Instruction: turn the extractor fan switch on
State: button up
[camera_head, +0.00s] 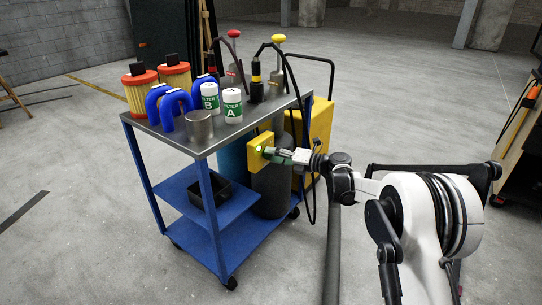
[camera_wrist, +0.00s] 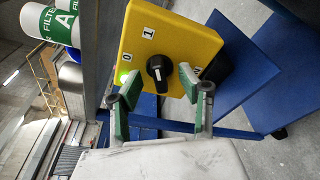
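The yellow switch box (camera_wrist: 185,35) has a black rotary knob (camera_wrist: 158,68) with a white mark on it. White labels "0" (camera_wrist: 127,57) and "1" (camera_wrist: 148,33) sit beside the knob. A green lamp (camera_wrist: 123,76) glows on the box. The box also shows at the trolley's right side in the head view (camera_head: 254,158), its knob hidden there. My gripper (camera_wrist: 160,86) is open, with its green-padded fingers on either side of the knob in the wrist view. It appears empty; I cannot tell whether the tips touch the box. It also shows close to the box in the head view (camera_head: 273,155).
A blue trolley with a grey top (camera_head: 228,131) carries filter cans, blue hoses, orange-capped filters and a metal cup (camera_head: 199,128). A dark cylinder (camera_head: 270,190) stands below the box, and a yellow cart (camera_head: 320,125) behind it.

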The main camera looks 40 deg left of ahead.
jog(key=d, duration=0.8)
jog(key=shift+w+d+b, duration=0.25)
jog(key=shift+w+b, duration=0.1)
jog(key=shift+w, duration=0.05)
jog(key=shift+d, duration=0.1)
jog(key=v, duration=1.2)
